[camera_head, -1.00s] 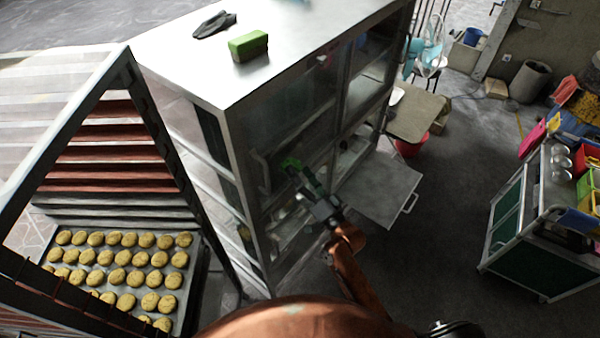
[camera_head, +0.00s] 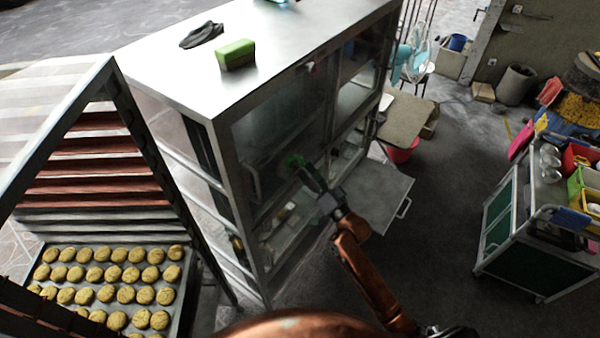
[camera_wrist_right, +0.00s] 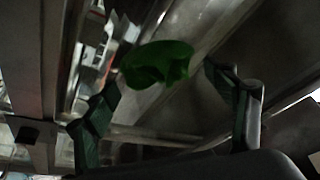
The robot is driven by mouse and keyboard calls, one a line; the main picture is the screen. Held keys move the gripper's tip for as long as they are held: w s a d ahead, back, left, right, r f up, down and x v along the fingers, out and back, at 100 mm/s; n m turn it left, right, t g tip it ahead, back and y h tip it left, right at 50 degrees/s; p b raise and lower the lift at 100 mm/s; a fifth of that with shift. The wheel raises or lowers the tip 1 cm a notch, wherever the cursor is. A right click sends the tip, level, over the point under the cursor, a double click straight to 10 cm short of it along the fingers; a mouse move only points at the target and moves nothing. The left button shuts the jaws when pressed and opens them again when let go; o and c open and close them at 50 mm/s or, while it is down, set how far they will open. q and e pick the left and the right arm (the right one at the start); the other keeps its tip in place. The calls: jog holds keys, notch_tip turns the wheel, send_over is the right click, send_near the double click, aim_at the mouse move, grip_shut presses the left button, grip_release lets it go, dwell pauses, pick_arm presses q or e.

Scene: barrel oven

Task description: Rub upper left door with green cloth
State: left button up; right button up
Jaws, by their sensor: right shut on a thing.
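The upper left door (camera_head: 275,125) is a dark glass panel in a metal frame on the front of the steel cabinet (camera_head: 150,60). It looks closed, with a handle (camera_head: 254,182) at its lower left. My right gripper (camera_head: 303,172) is in front of the lower part of this door, shut on the green cloth (camera_head: 293,160). In the right wrist view the cloth (camera_wrist_right: 158,64) bunches out ahead of the two fingers (camera_wrist_right: 170,100). I cannot tell whether the cloth touches the glass. My left gripper is not in view.
A lower door (camera_head: 380,195) stands folded open to the right of my right gripper. A green block (camera_head: 236,54) and a dark cloth (camera_head: 202,35) lie on the cabinet top. A rack with a tray of cookies (camera_head: 110,285) is at left, a cart (camera_head: 530,230) at right.

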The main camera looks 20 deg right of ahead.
jog(key=shift+w+d, duration=0.35)
jog(key=shift+d, duration=0.1)
jog(key=shift+r, duration=0.1)
jog(key=shift+s+a+p, duration=0.6)
jog(key=shift+a+p, duration=0.2)
jog(key=shift+a, duration=0.05)
jog(key=shift+s+a+p, duration=0.75)
jog(key=shift+s+a, duration=0.2)
jog(key=shift+a, duration=0.2)
jog(key=shift+s+a+p, duration=0.7)
jog(key=shift+s+a, duration=0.2)
jog(key=shift+a, duration=0.25)
jog(key=shift+r+p, duration=1.15)
jog(key=shift+r, duration=0.05)
jog(key=shift+w+d+f+b, duration=0.1)
jog(key=shift+w+d+b, duration=0.25)
jog(key=shift+w+d, duration=0.6)
jog(key=shift+w+d+b, duration=0.35)
jog(key=shift+w+d, duration=0.3)
jog(key=shift+d, duration=0.55)
jog(key=shift+w+d+f+b, duration=0.1)
jog(key=shift+w+d+b, duration=0.25)
jog(key=shift+w+d, duration=0.6)
jog(key=shift+r, duration=0.15)
